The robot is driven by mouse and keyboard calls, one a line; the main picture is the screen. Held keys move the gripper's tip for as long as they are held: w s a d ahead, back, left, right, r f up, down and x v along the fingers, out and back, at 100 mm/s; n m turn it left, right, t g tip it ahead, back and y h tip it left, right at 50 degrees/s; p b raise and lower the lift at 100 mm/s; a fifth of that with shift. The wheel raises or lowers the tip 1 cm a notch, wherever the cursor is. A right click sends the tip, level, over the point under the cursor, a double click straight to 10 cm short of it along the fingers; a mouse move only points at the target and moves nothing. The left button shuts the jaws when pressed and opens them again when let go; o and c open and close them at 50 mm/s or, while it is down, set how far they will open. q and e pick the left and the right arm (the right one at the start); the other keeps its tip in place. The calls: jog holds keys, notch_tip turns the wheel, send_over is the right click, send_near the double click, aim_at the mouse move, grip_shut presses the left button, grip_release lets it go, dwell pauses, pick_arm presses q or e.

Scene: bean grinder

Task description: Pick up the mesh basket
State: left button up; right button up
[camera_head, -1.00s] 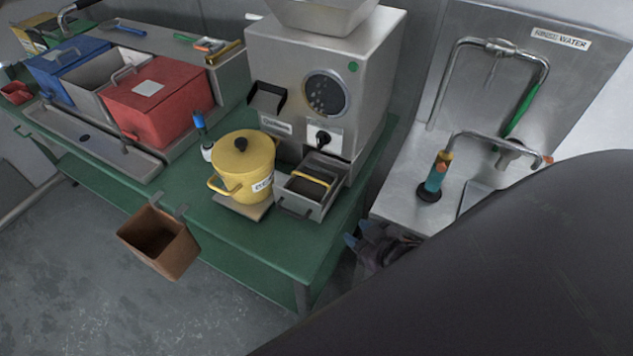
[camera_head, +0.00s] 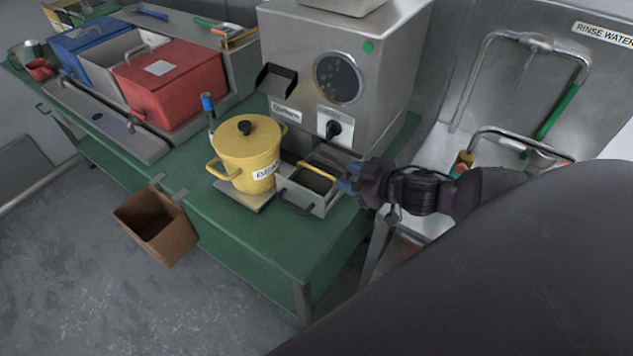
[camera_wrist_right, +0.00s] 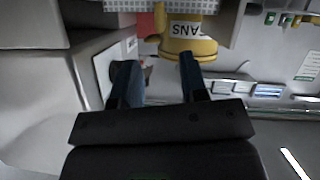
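The box-shaped metal basket (camera_head: 300,197) with a yellow bar handle (camera_head: 318,168) sits below the grinder's front, right of the yellow pot. Its inside is dark, and its mesh is too small to make out in the head view. A pale mesh-patterned strip (camera_wrist_right: 180,5) shows at the top edge of the wrist view, cut off by the frame. My right gripper (camera_head: 347,178), with blue fingertips, is just right of the basket. In the wrist view its fingers (camera_wrist_right: 157,76) are apart with nothing between them. My left gripper is not in view.
The steel grinder (camera_head: 345,60) stands behind the basket. The yellow lidded pot (camera_head: 240,165) is close on the left. A brown bin (camera_head: 157,228) hangs at the green table's (camera_head: 270,245) front edge. Red (camera_head: 175,90) and blue (camera_head: 85,52) bins are further left. A sink is right.

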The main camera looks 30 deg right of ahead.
aim_at(322, 172)
jog(key=shift+b+x, duration=0.35)
jog(key=shift+x, duration=4.05)
jog(key=shift+s+a+f, duration=0.1)
jog(key=shift+f, duration=0.05)
jog(key=shift+c, duration=0.2)
grip_shut()
